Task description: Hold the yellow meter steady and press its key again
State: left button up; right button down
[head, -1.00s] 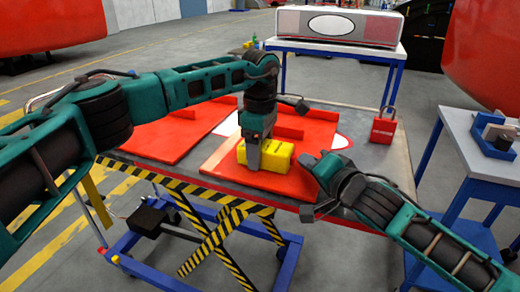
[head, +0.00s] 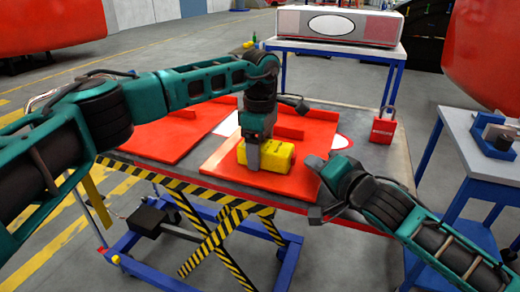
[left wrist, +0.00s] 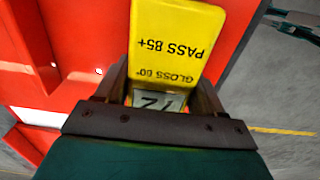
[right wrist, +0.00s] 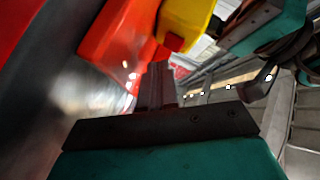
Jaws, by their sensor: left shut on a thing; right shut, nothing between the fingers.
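The yellow meter (head: 278,156) lies on the red panel (head: 222,160) on the lift table. My left gripper (head: 253,162) comes down from above and is shut on the meter's left part. In the left wrist view the meter (left wrist: 175,40) shows "PASS 85+" and "GLOSS 60°" upside down. Its small display (left wrist: 158,100) shows digits, partly hidden between the fingers. My right gripper (head: 311,162) is shut and empty, just right of the meter and apart from it. In the right wrist view its closed fingers (right wrist: 156,85) point toward the meter (right wrist: 188,22).
A second red panel (head: 155,138) lies left on the lift table. A red padlock-shaped object (head: 383,130) stands at the table's right back. A blue-framed bench (head: 455,150) with a fixture stands at right. Another bench behind carries a large red-and-grey box (head: 335,25).

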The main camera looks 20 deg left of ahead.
pick_arm(q)
jog(key=shift+s+f, duration=0.1)
jog(key=shift+f, duration=0.15)
pick_arm(e)
jog(key=shift+s+d, duration=0.15)
jog(key=shift+d, duration=1.25)
jog(key=shift+s+d, duration=0.1)
jog(key=shift+d, duration=1.3)
pick_arm(q)
jog(key=o, duration=1.4)
jog(key=shift+r, duration=0.1)
